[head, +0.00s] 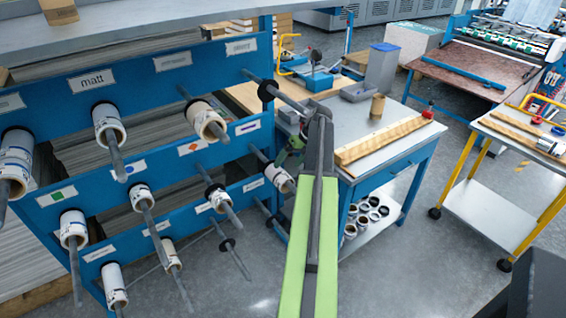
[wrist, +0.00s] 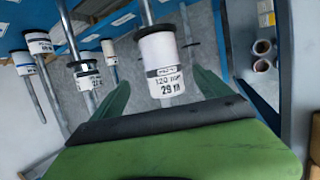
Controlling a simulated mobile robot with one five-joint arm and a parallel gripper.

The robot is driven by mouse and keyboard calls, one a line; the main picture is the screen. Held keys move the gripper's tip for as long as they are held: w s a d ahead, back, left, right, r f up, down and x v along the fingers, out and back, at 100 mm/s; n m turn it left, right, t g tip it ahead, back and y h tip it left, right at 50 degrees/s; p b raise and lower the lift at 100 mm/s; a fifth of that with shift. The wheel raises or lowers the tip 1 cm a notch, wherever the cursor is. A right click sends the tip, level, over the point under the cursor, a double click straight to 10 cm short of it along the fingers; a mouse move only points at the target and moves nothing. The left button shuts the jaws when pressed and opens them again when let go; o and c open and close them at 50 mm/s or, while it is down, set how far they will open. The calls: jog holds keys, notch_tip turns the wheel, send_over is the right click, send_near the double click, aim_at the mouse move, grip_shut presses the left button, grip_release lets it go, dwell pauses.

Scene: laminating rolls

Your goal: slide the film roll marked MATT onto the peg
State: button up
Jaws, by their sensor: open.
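My gripper (head: 290,156) is open beside the right end of the blue peg rack, close to a white roll (head: 280,179) on a middle-row peg. In the wrist view, my open gripper (wrist: 162,92) has a finger on each side of a white roll (wrist: 162,54) on its peg. Its dark band carries small print I cannot read surely; below it I make out "120" and "29". A plate reading "matt" (head: 93,80) is on the rack's top rail, above a peg bearing a roll (head: 108,124). A bare peg (head: 288,99) with a black disc sticks out at the top right.
Several other rolls, such as one at the top row (head: 206,121), hang on neighbouring pegs that stick out toward me. A blue-framed table (head: 395,148) stands just right of my arm, with a wooden block on it. Grey floor (head: 400,262) is clear at the lower right.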

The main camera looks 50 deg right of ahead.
jog(key=p+v, duration=0.8)
jog(key=v, duration=0.3)
jog(key=shift+a, duration=0.1)
